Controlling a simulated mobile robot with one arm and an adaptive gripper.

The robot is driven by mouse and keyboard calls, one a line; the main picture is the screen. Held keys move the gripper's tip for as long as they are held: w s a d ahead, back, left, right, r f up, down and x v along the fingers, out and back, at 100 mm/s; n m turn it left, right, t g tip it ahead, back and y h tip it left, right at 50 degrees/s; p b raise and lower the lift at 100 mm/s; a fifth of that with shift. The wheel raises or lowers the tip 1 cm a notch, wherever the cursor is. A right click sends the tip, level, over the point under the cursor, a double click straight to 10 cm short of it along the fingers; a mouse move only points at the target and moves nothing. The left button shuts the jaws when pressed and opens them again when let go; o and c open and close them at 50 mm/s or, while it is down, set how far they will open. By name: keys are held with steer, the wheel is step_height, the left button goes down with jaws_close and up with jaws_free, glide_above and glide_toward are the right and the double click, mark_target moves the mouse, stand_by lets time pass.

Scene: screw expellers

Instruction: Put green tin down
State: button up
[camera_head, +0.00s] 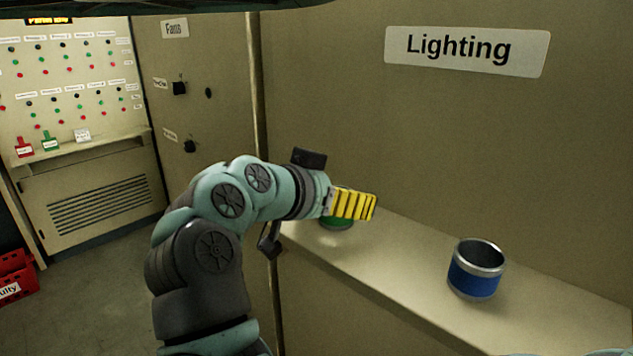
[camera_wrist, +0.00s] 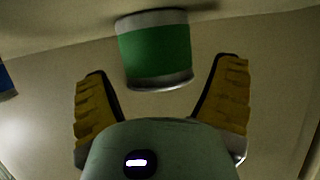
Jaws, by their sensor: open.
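The green tin (camera_head: 337,223) is on the ledge below the Lighting sign, mostly hidden behind my gripper (camera_head: 370,206) in the head view. In the wrist view the green tin (camera_wrist: 155,52) shows a green band and a metal rim, with its base against the ledge at the top of that picture. My gripper's two yellow fingers (camera_wrist: 163,70) are spread apart there, with the tin between and beyond them. A gap shows on both sides, so the fingers do not appear to touch it.
A blue tin (camera_head: 475,270) stands open-topped on the same ledge (camera_head: 400,262), to the right. The wall with the Lighting sign (camera_head: 466,50) rises behind. A control panel (camera_head: 70,80) with a red and a green tag stands at the left. Red crates (camera_head: 14,280) are on the floor.

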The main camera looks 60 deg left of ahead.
steer(key=b+v, duration=0.3)
steer(key=v, duration=0.8)
steer(key=shift+s, duration=0.45)
steer(key=shift+d, duration=0.1)
